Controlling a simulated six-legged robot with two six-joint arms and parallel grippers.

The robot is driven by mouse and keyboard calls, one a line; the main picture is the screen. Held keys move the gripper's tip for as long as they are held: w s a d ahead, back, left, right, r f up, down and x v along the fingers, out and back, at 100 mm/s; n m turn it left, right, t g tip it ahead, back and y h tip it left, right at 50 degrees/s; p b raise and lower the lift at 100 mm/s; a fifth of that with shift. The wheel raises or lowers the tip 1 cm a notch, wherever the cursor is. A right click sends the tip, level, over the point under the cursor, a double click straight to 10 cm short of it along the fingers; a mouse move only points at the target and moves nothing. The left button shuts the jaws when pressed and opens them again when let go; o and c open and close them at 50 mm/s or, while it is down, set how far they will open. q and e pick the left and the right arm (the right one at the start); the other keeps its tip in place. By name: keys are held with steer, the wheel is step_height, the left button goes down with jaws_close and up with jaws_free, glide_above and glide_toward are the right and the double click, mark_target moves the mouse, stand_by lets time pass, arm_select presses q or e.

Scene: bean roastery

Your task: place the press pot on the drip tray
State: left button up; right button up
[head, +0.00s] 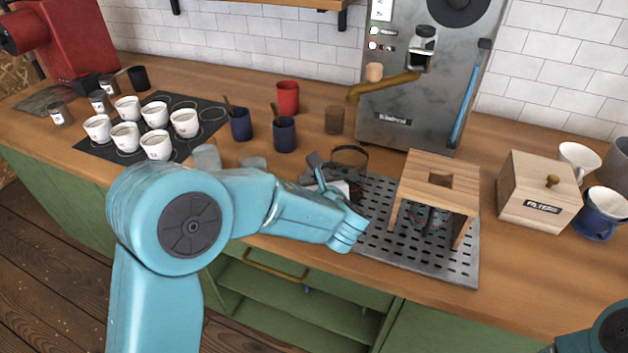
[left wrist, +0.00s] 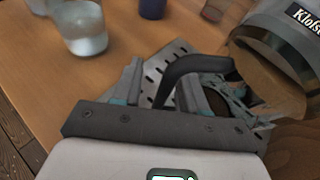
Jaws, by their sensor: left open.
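The press pot (head: 350,156) shows in the head view as a clear body with a dark rim, partly hidden behind my left gripper (head: 332,178). In the left wrist view the clear press pot (left wrist: 272,82) is at the right, with its black curved handle (left wrist: 200,64) reaching left. My left gripper (left wrist: 170,82) is open, and the handle shows between and beyond its fingers. I cannot tell if they touch. The drip tray (head: 385,248) is a perforated metal plate to the right of my gripper. My right gripper is out of view.
A wooden stand (head: 440,167) stands on the drip tray with a dark object under it. A grey machine (head: 405,128) is behind. Mugs (head: 284,134), white cups (head: 155,114) and a filters box (head: 537,192) stand on the counter. The tray's front left is bare.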

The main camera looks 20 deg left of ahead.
arm_select(q)
steer(key=v, duration=1.2)
steer(key=shift+b, duration=0.3)
steer(key=shift+f, duration=0.1)
